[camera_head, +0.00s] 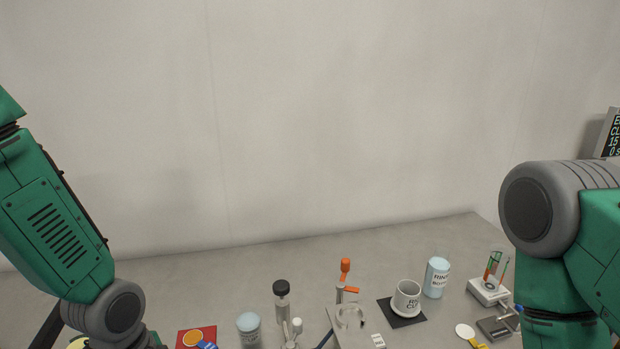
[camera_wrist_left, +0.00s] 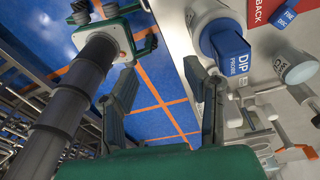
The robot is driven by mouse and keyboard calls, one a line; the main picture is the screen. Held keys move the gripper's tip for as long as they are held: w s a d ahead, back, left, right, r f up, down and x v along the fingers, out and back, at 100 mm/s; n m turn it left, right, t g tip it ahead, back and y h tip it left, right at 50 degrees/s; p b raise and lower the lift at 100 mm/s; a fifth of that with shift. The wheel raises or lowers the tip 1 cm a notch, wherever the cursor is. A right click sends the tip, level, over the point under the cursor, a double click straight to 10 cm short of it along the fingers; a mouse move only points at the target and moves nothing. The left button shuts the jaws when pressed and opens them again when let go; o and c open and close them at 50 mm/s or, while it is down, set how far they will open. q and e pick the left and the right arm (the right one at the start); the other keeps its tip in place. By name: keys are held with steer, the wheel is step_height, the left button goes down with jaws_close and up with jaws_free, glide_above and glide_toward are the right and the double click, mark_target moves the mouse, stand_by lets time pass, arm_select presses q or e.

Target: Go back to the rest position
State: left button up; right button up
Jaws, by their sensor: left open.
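My left gripper (camera_wrist_left: 163,85) is open in the left wrist view, its two dark fingers apart with nothing between them. Blue floor with orange lines shows behind the gap. The right finger is close in the picture to a blue part labelled "DIP PROBE" (camera_wrist_left: 229,54); whether they touch I cannot tell. In the head view my left arm comes down at the left and its gripper is below the frame. My right arm is at the right edge; its gripper is not seen.
The grey bench (camera_head: 230,268) holds a red mat (camera_head: 206,331), a blue-topped jar (camera_head: 249,328), a black-capped bottle (camera_head: 282,302), a white cup (camera_head: 406,299) on a black mat, a pale blue bottle (camera_head: 436,278) and a tube stand (camera_head: 489,291). The wall behind is bare.

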arm_select(q)
steer(key=s+a+f+n+y, duration=0.1)
steer(key=s+a+f+n, duration=0.2)
steer(key=s+f+n, duration=0.6)
steer(key=s+a+f+n, duration=0.3)
steer(key=s+f+n, duration=0.3)
steer(key=s+n, duration=0.35)
step_height(320, 180, down, 14)
steer(key=w+d+m+t+b, duration=0.1)
steer(key=w+b, duration=0.1)
steer(key=b, duration=1.2)
steer(key=shift+f+m+b, duration=0.15)
steer(key=shift+m+b, duration=0.2)
